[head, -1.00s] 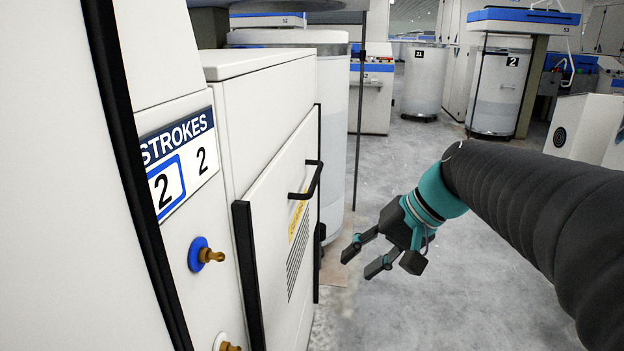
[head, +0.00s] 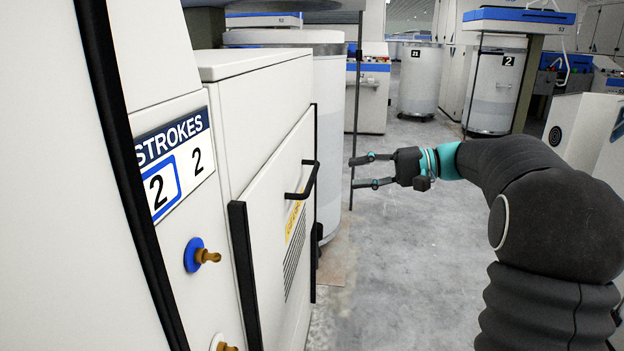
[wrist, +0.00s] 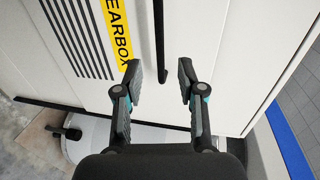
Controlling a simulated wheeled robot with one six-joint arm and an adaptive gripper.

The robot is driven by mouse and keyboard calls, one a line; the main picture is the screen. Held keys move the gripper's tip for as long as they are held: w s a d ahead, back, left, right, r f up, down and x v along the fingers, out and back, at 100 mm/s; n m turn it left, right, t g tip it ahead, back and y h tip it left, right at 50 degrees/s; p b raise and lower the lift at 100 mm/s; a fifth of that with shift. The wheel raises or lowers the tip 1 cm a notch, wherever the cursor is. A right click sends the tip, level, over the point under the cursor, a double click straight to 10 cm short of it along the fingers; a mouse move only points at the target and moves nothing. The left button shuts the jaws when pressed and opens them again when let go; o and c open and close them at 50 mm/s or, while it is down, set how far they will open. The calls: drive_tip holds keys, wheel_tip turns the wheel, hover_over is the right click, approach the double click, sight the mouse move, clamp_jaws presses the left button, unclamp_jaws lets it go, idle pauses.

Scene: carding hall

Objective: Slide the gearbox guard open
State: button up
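The gearbox guard (head: 278,232) is a white panel on the side of the white machine at left, with vents, a yellow label and dark strips along its edges. Its black bar handle (head: 308,180) stands out from the panel's upper part. My gripper (head: 362,171) is open and empty, to the right of the handle and apart from it in the head view. In the wrist view the gripper (wrist: 158,82) faces the guard (wrist: 205,40). The handle (wrist: 160,45) runs between the fingertips in that picture, beyond them. The yellow label (wrist: 117,30) reads "GEARBOX", partly cut off.
A "STROKES" sign (head: 175,160) and a blue-ringed brass fitting (head: 202,255) sit on the machine front at left. A white can (head: 328,130) stands behind the guarded cabinet. Grey floor (head: 410,270) is open to the right. Cans and machines stand further back.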

sight(312, 176)
drive_tip(key=x, duration=1.1)
clamp_jaws()
